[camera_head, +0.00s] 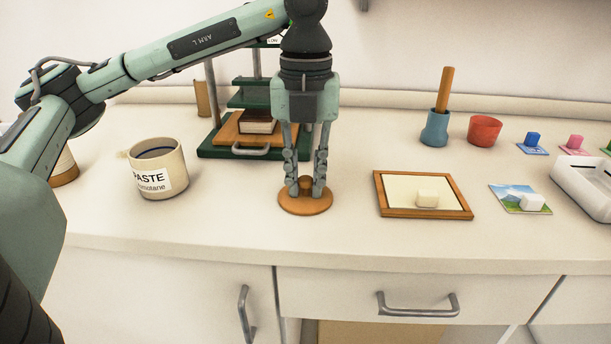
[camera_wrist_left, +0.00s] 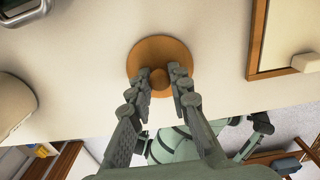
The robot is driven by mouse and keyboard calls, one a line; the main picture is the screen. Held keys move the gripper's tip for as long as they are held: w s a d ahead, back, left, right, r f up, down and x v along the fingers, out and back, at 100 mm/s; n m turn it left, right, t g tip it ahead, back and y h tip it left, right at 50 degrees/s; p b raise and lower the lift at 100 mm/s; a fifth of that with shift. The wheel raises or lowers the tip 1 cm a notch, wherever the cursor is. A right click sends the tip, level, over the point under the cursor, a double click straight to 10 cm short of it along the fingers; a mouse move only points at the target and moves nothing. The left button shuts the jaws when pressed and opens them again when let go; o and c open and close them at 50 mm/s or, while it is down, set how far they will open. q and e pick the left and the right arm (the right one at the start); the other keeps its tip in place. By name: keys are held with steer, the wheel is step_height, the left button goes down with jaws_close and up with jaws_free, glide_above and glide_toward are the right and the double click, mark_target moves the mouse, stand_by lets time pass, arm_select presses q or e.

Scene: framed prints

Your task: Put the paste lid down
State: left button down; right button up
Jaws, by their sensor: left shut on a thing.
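The paste lid (camera_head: 305,203) is a round orange-brown disc with a knob, at the front middle of the white counter. It looks flat and level, at or very near the counter top. My left gripper (camera_head: 306,190) points straight down over it, with its fingers shut on the knob. In the left wrist view the lid (camera_wrist_left: 160,50) lies beyond the fingertips, and the gripper (camera_wrist_left: 167,85) has a finger on each side of the knob. The paste pot (camera_head: 158,170), cream with a label, stands uncovered to the left. My right gripper is not in view.
A green press (camera_head: 225,147) with a wooden board and book stands behind. A framed panel (camera_head: 398,193) with a white block lies to the right, then a small picture (camera_head: 507,193). A blue pot (camera_head: 434,130) and a red cup (camera_head: 484,131) stand farther back. The counter's front edge is close.

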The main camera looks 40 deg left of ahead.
mark_target(306, 178)
arm_select(q)
steer(key=c, duration=1.4)
jaws_free()
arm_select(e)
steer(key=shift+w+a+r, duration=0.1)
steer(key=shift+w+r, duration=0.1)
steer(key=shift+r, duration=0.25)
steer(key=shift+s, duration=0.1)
arm_select(q)
steer(key=shift+r, duration=0.2)
step_height(306, 178, up, 3)
steer(key=shift+f, duration=0.2)
step_height(306, 178, up, 4)
steer(key=shift+w+r+p, duration=0.1)
steer(key=shift+r+p, duration=0.05)
steer(key=shift+p, duration=0.5)
step_height(306, 178, up, 5)
steer(key=shift+f+p, duration=0.1)
steer(key=shift+p, duration=0.85)
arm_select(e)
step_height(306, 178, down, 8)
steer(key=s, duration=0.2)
